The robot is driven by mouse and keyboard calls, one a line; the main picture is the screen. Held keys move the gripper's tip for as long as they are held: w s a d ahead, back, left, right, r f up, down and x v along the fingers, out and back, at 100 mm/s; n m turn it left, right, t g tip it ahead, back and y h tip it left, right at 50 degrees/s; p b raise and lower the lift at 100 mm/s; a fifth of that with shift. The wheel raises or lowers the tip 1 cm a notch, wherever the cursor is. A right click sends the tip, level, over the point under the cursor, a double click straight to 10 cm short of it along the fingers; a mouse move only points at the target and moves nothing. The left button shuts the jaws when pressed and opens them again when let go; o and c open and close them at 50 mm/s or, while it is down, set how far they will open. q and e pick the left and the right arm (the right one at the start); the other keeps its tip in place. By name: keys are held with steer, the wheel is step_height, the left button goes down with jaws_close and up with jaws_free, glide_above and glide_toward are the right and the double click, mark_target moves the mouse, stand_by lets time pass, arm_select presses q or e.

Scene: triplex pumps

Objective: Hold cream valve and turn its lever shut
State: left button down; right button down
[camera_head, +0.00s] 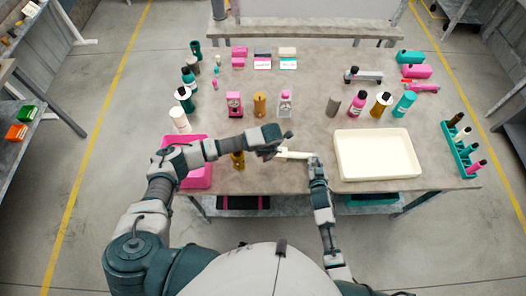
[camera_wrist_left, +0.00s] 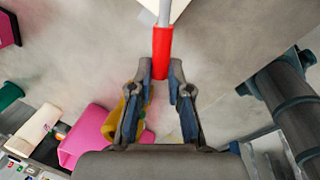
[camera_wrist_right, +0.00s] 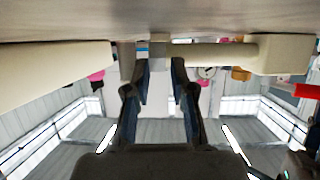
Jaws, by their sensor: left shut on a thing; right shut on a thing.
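The cream valve (camera_head: 295,155) lies between my two grippers near the table's front edge in the head view. Its cream body (camera_wrist_right: 215,53) runs across the top of the right wrist view, with a thick end at the right. My right gripper (camera_wrist_right: 160,65) is shut on the valve's pipe near a blue and white band. The red lever (camera_wrist_left: 162,48) is on a grey stem in the left wrist view. My left gripper (camera_wrist_left: 160,75) is shut on the lever's end. The lever is hidden behind my left gripper in the head view.
A cream tray (camera_head: 345,174) stands just right of my right gripper. A pink bin (camera_head: 198,178) is partly under my left arm. A gold bottle (camera_head: 238,160) stands close to that arm. Several bottles and boxes fill the back; a teal rack (camera_head: 462,157) is at the right.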

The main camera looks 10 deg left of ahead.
arm_select(q)
steer(key=n, duration=0.1)
steer(key=d+n, duration=0.1)
steer(key=n, duration=0.1)
steer(key=shift+s+y, duration=0.3)
steer(key=shift+s, duration=0.1)
steer(key=d+n, duration=0.1)
steer(key=d+n+g, duration=0.1)
steer(key=n, duration=0.1)
steer(key=shift+s+n, duration=0.3)
steer(key=shift+s, duration=0.05)
steer(key=shift+s+d+n+g, duration=0.1)
steer(key=shift+d+n+g, duration=0.35)
steer(key=shift+n, duration=0.75)
steer(key=shift+d+n, duration=0.9)
steer(key=shift+n, duration=0.6)
steer(key=c, duration=1.1)
jaws_free()
steer(key=shift+d, duration=0.2)
